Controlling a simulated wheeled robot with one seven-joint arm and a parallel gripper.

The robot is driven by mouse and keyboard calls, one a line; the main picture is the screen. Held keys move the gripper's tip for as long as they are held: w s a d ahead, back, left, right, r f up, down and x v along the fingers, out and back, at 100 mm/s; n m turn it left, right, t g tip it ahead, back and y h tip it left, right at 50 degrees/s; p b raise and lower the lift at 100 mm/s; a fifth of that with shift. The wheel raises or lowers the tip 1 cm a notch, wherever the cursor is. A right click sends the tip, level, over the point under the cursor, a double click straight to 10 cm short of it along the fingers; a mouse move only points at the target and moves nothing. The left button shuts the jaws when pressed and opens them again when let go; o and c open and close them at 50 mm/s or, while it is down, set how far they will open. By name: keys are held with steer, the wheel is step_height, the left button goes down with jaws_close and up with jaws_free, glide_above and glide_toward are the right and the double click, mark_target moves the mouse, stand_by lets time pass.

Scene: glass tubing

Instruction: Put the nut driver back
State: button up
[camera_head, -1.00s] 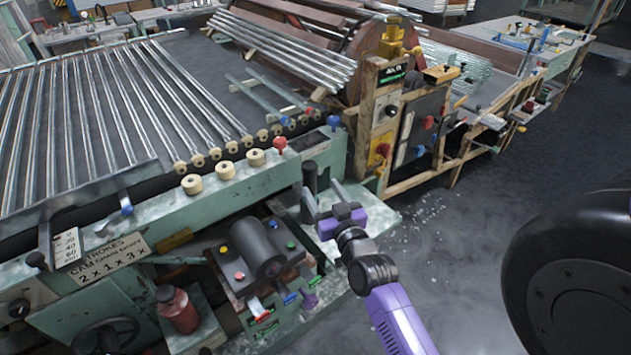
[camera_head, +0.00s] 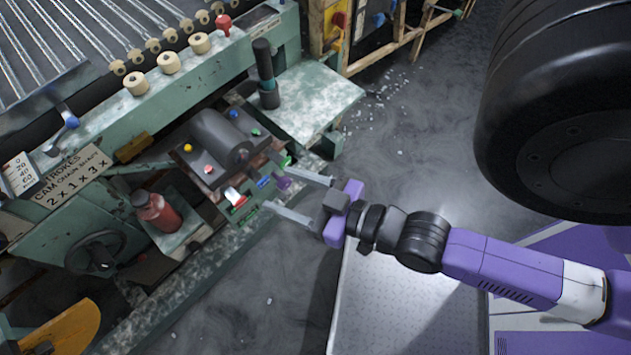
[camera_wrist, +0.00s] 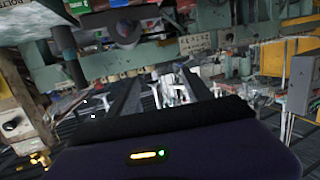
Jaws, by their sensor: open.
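My gripper (camera_head: 277,188) is open and empty, its two grey fingers pointing left at the front edge of the small machine block in the head view. The wrist view shows the two fingers (camera_wrist: 161,77) apart, with blurred pale shapes beyond them. No thing is clearly recognisable as the nut driver. An upright tool-like piece (camera_head: 265,75) with a black grip and teal lower part stands on the green ledge, above and left of my gripper.
The machine block (camera_head: 215,150) carries a dark cylinder and several coloured buttons. A red bottle (camera_head: 158,213) stands on a shelf to its left. The green ledge (camera_head: 315,95) juts out above my gripper. Open dark floor (camera_head: 430,130) lies to the right.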

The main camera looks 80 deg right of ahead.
steer(key=s+a+r+n+y, duration=0.2)
steer(key=s+a+r+y, duration=0.1)
steer(key=s+a, duration=0.3)
steer(key=shift+s+a+r+n+y, duration=0.15)
steer(key=shift+r+n+y, duration=0.1)
steer(key=shift+n+y, duration=0.2)
stand_by(0.8)
